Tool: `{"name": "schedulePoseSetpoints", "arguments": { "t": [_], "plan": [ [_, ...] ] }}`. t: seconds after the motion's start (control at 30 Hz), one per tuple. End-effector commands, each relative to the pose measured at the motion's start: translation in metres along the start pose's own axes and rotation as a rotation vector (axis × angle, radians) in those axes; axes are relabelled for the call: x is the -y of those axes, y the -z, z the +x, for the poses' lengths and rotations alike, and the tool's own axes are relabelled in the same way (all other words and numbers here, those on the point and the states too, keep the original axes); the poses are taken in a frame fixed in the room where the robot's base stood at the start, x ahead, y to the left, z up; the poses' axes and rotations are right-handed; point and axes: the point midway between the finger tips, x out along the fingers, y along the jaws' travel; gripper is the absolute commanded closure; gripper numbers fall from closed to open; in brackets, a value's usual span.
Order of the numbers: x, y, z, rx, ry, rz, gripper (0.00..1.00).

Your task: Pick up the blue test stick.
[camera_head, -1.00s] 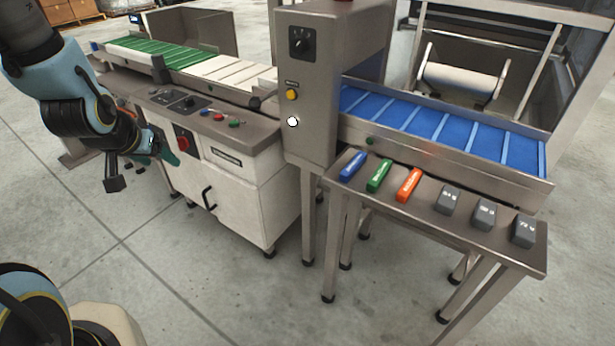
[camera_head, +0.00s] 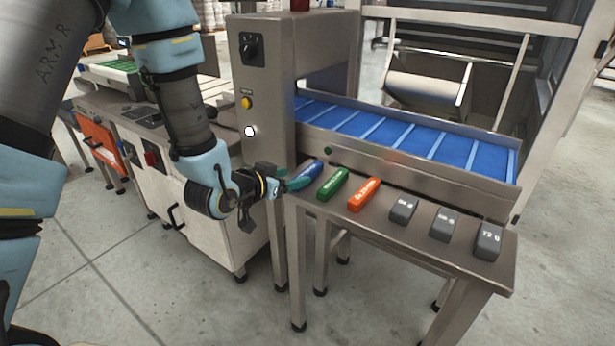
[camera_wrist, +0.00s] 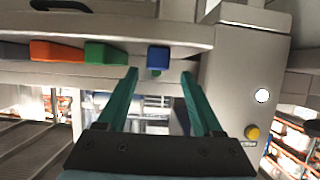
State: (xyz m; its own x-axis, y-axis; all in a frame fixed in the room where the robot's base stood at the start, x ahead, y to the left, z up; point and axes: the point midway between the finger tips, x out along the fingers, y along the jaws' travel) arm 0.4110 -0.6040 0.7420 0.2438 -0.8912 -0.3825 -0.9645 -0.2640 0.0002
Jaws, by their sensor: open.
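The blue test stick (camera_head: 307,174) lies at the left end of the steel shelf, left of the green stick (camera_head: 333,185). In the wrist view the blue stick (camera_wrist: 158,57) shows end-on, just beyond and between my fingertips. My gripper (camera_head: 292,184) is at the shelf's left end, its teal fingers pointing at the blue stick. In the wrist view the two fingers of my gripper (camera_wrist: 160,75) are spread apart with nothing held. In the head view the fingers overlap the near end of the blue stick, so contact cannot be told there.
An orange stick (camera_head: 364,193) and several grey weights (camera_head: 441,222) continue along the shelf (camera_head: 480,268) to the right. The blue conveyor (camera_head: 400,137) runs behind it. The grey detector housing (camera_head: 262,120) stands close behind my gripper. Open floor lies in front.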

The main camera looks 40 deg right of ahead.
Motion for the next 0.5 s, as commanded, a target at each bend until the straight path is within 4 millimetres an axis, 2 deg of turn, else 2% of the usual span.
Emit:
{"name": "schedulePoseSetpoints", "arguments": {
  "t": [0.3,0.5],
  "plan": [
    [-0.005,0.000,0.042,0.000,-0.001,0.001,0.32],
    [-0.005,0.000,0.051,-0.001,0.000,0.001,0.32]
  ]
}}
